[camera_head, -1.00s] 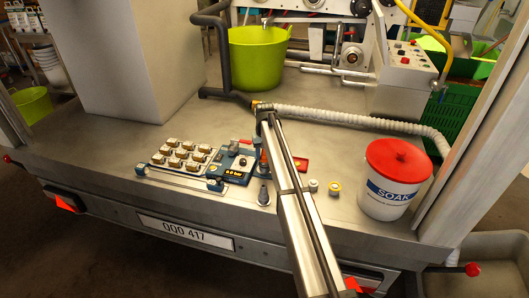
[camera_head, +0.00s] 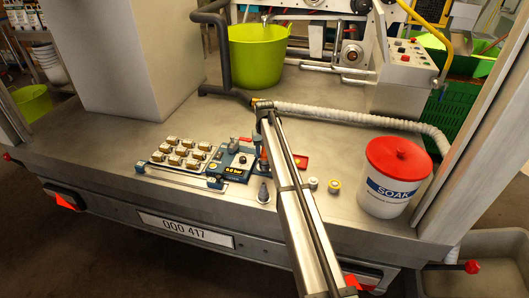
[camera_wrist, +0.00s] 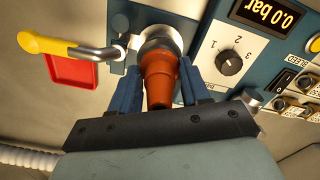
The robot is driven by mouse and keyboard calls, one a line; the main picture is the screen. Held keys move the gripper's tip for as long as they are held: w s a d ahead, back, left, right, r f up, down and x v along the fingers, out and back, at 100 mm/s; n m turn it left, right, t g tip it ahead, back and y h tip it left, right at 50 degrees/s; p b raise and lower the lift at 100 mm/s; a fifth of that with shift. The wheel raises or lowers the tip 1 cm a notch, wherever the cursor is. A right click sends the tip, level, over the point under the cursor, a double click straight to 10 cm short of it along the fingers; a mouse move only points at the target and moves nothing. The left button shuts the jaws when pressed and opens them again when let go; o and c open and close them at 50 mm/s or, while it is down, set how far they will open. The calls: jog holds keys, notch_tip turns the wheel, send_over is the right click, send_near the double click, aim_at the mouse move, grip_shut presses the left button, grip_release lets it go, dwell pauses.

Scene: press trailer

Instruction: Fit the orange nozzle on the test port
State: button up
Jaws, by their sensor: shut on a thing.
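My gripper (camera_wrist: 160,88) is shut on the orange nozzle (camera_wrist: 159,78), with a blue finger on either side of it. The nozzle's far end lies against or in front of the round silver test port (camera_wrist: 160,39) on the blue panel (camera_wrist: 208,48). I cannot tell how deep it sits on the port. A metal lever with a yellow handle (camera_wrist: 45,44) is just left of the port in the wrist view. In the head view the panel (camera_head: 222,178) is beside my gripper, and the nozzle is mostly hidden by my arm.
The panel carries a 0.0 bar display (camera_wrist: 268,14) and a numbered dial (camera_wrist: 229,63). A red tray (camera_wrist: 72,70) lies beyond the lever. A white SOAK bucket (camera_head: 388,195) stands at the right. A white hose (camera_head: 350,115) runs behind. Small round parts (camera_head: 334,186) stand right of my arm.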

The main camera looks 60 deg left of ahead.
jog(key=shift+f, duration=0.6)
dwell(0.4)
jog(key=o, duration=1.1)
jog(key=shift+c, duration=0.2)
jog(key=shift+r, duration=5.5)
notch_tip(320, 180, up, 9)
